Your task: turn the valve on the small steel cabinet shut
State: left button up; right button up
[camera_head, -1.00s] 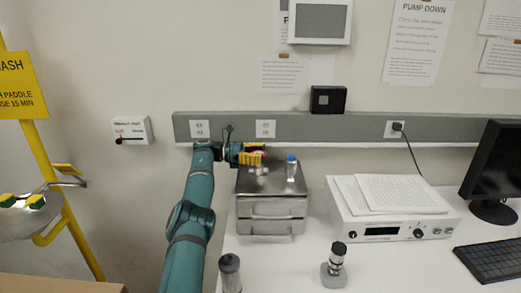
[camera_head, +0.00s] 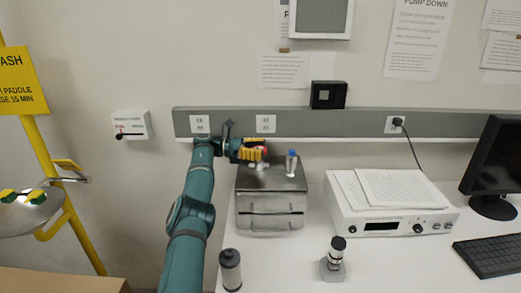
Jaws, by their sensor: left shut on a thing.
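The small steel cabinet (camera_head: 270,208) stands on the white bench, with drawer fronts facing me. On its top are small fittings: a valve (camera_head: 262,162) with a bit of red showing at the left gripper, and a blue-capped piece (camera_head: 291,163) to the right. My left gripper (camera_head: 256,154), with yellow fingers, reaches over the cabinet's back left top. It is shut on the valve's handle, which the fingers mostly hide. The handle's exact angle cannot be told. My right gripper is not in view.
A white instrument with papers (camera_head: 385,228) stands right of the cabinet. A monitor (camera_head: 497,165) and keyboard (camera_head: 495,258) are at right. A grey socket rail (camera_head: 330,126) runs behind.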

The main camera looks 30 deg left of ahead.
pick_arm(q)
jog(key=shift+a, duration=0.15)
jog(key=o, duration=0.9)
jog(key=shift+c, duration=0.2)
jog(key=o, duration=0.3)
jog(key=shift+s+a, duration=0.15)
jog(key=shift+o, duration=0.2)
jog(key=shift+d, duration=0.2)
